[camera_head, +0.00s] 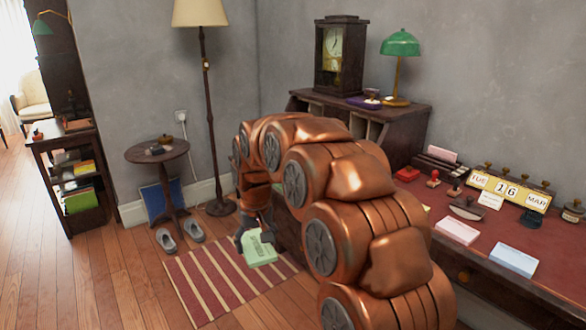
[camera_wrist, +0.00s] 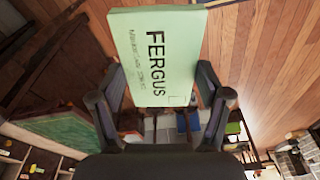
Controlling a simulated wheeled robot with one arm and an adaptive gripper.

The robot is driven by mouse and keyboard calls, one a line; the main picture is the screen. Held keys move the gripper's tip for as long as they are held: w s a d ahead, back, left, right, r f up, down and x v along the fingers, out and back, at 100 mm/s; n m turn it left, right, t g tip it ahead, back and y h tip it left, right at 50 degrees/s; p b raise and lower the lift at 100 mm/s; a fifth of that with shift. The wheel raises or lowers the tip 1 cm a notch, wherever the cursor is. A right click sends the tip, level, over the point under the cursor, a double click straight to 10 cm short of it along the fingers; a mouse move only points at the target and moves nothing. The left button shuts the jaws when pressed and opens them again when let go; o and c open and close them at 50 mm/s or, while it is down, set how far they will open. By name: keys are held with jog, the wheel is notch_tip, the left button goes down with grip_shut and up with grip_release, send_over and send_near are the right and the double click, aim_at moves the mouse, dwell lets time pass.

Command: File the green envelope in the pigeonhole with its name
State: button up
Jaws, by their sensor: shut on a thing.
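The green envelope (camera_wrist: 155,58) fills the upper middle of the wrist view, with "FERGUS" in large dark letters and smaller print beside it. My gripper (camera_wrist: 160,92) is shut on it, one finger at each side edge. In the head view the envelope (camera_head: 259,250) hangs at the end of my arm, above the striped rug and left of the desk. The wooden desk hutch (camera_head: 405,112) at the back shows a few pigeonhole openings (camera_head: 374,130). My arm hides the rest of them, and no name on them can be read.
The red desk top (camera_head: 470,259) holds stamps, a date display (camera_head: 509,190), and pink and blue paper stacks. A clock (camera_head: 339,55) and green lamp (camera_head: 400,50) stand on the hutch. A round side table (camera_head: 157,150), floor lamp (camera_head: 209,110) and slippers (camera_head: 194,231) are left.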

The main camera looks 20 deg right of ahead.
jog(key=shift+a+f+b, duration=0.15)
jog(key=shift+f+b, duration=0.2)
jog(key=shift+f, duration=0.2)
jog(key=shift+r+h, duration=0.1)
jog(key=shift+h, duration=0.8)
jog(key=w+d+r+n+t+y, duration=0.2)
jog(key=d+n+t+y, duration=0.1)
jog(key=d+n+t, duration=0.2)
jog(key=w+d+r+n+t+y, duration=0.2)
jog(key=d+n+t, duration=0.3)
jog(key=d+n, duration=0.5)
jog(key=w+d+r+n+t+y, duration=0.2)
jog(key=d+n, duration=0.5)
jog(key=d, duration=0.7)
jog(key=r+t+y, duration=0.1)
jog(key=t, duration=0.1)
jog(key=shift+r+t+y, duration=0.3)
jog(key=shift+r+t, duration=0.05)
jog(key=shift+t, duration=0.05)
jog(key=shift+d, duration=0.1)
